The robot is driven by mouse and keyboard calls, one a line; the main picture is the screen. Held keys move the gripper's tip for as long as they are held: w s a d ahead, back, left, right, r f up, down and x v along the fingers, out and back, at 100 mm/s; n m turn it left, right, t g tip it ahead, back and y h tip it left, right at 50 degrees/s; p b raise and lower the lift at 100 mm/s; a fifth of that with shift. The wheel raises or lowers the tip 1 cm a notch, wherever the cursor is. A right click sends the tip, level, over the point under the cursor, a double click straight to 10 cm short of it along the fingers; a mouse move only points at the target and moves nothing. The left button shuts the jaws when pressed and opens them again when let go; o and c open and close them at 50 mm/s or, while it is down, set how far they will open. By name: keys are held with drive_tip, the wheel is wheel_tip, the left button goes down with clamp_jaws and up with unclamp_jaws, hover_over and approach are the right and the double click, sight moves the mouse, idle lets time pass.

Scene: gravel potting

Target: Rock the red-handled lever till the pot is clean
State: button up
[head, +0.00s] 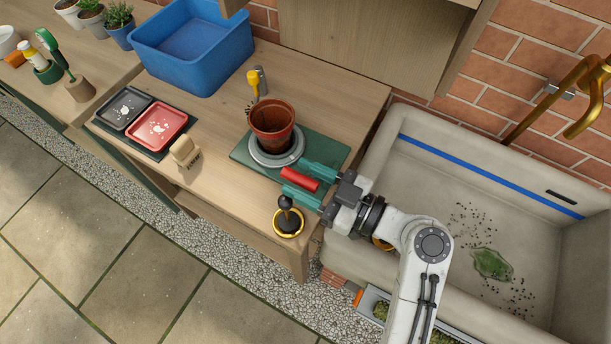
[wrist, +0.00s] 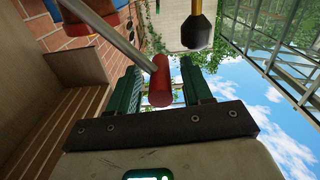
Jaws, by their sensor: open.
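The terracotta pot (head: 272,118) stands upright on a grey round plate (head: 291,160) on a green base (head: 323,150). Small dark marks show by its left rim; whether they are dirt I cannot tell. The lever's red handle (head: 300,179) lies in front of the plate. My gripper (head: 292,177) is open, its teal fingers on either side of the handle. In the wrist view the red handle (wrist: 160,82), on a grey rod (wrist: 112,38), sits between the fingers of my gripper (wrist: 160,78), with gaps showing on both sides.
A black knob (head: 287,202) in a yellow ring stands close in front of my gripper. A yellow-topped post (head: 254,84) is behind the pot. A beige block (head: 185,151), a red tray (head: 158,128) and a blue tub (head: 190,50) are left. The sink (head: 430,170) is right.

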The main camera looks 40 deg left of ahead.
clamp_jaws()
idle(0.3)
idle(0.4)
drive_tip(key=w+a+m+b, duration=0.2)
drive_tip(key=w+m+b, duration=0.2)
drive_tip(key=w+m, duration=0.3)
drive_tip(key=w+a+m+b, duration=0.2)
drive_tip(key=w+m+b, duration=0.2)
drive_tip(key=w+m, duration=0.4)
drive_tip(key=shift+w+a+f+m, duration=0.3)
drive_tip(key=shift+w+a+f, duration=0.15)
drive_tip(key=shift+w, duration=1.85)
